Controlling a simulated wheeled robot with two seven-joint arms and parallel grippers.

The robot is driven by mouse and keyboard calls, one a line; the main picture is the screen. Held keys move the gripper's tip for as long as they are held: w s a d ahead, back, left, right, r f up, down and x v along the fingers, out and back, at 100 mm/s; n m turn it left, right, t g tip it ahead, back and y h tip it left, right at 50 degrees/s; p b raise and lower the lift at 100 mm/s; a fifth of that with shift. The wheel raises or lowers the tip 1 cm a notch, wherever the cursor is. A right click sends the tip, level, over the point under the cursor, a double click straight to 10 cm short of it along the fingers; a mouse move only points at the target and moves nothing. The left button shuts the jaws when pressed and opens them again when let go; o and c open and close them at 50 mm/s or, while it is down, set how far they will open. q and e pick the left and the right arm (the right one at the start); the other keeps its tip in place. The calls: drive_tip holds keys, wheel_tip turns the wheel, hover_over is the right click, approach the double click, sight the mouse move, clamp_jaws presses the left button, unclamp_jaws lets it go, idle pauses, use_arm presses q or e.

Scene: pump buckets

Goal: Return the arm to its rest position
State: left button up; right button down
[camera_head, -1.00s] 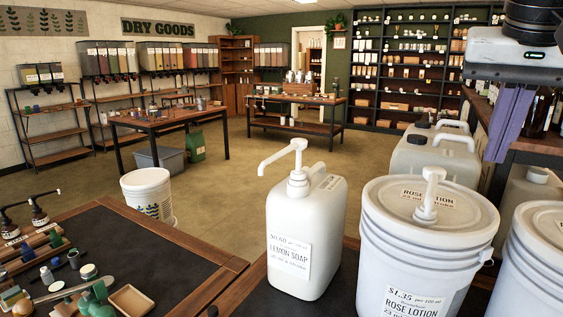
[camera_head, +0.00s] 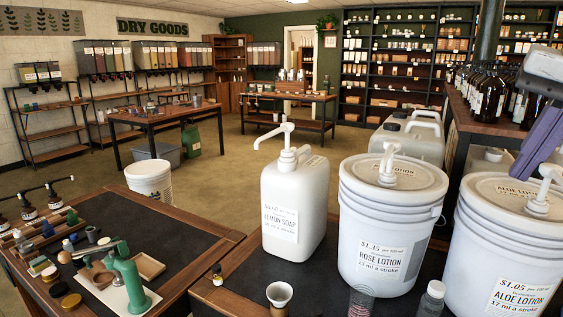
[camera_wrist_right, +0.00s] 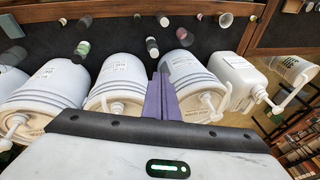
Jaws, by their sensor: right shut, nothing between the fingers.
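My right gripper (camera_head: 518,172) shows at the right edge of the head view, its purple fingers pointing down and left beside the pump of the aloe lotion bucket (camera_head: 500,245). In the right wrist view its fingers (camera_wrist_right: 160,78) are together and empty. The white rose lotion bucket (camera_head: 385,230) with a pump stands in the middle, and the lemon soap jug (camera_head: 305,195) with a pump stands left of it. I cannot tell whether the fingers touch the aloe pump. My left gripper is in no view.
A small white funnel-like cup (camera_head: 280,294) and clear bottles (camera_head: 433,298) stand in front of the buckets. A dark-topped table (camera_head: 130,215) with bottles and a green dispenser (camera_head: 128,280) is at left. Dark bottles (camera_head: 490,95) stand on a shelf at right.

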drive_tip(key=s+d+f+m+y, duration=0.4)
drive_tip(key=d+f+y, duration=0.1)
drive_tip(key=d+f, duration=0.55)
drive_tip(key=s+f+m+t+y, duration=0.2)
drive_tip(key=s+f+y, duration=0.1)
drive_tip(key=f, duration=0.5)
drive_tip(key=s+f+m+t+y, duration=0.2)
drive_tip(key=s+f+m+y, duration=0.1)
drive_tip(key=f, duration=0.5)
drive_tip(key=s+a+f+n+g+h, duration=0.1)
drive_tip(key=s+a+f+n+h, duration=0.15)
drive_tip(key=f, duration=0.85)
drive_tip(key=s+a+f+n+g+h, duration=0.1)
drive_tip(key=s+a+f+n+h, duration=0.15)
drive_tip(key=f, duration=0.85)
drive_tip(key=s+a+f+n+g+h, duration=0.1)
drive_tip(key=s+f+n+h, duration=0.15)
drive_tip(key=f, duration=0.85)
drive_tip(key=s+a+n+t+h, duration=0.1)
drive_tip(key=a+n+t, duration=0.2)
drive_tip(key=a+n, duration=0.8)
drive_tip(key=a+f, duration=0.1)
drive_tip(key=a, duration=1.2)
drive_tip(key=shift+s+a+t, duration=0.3)
drive_tip(key=shift+s+t, duration=0.05)
drive_tip(key=shift+t, duration=0.05)
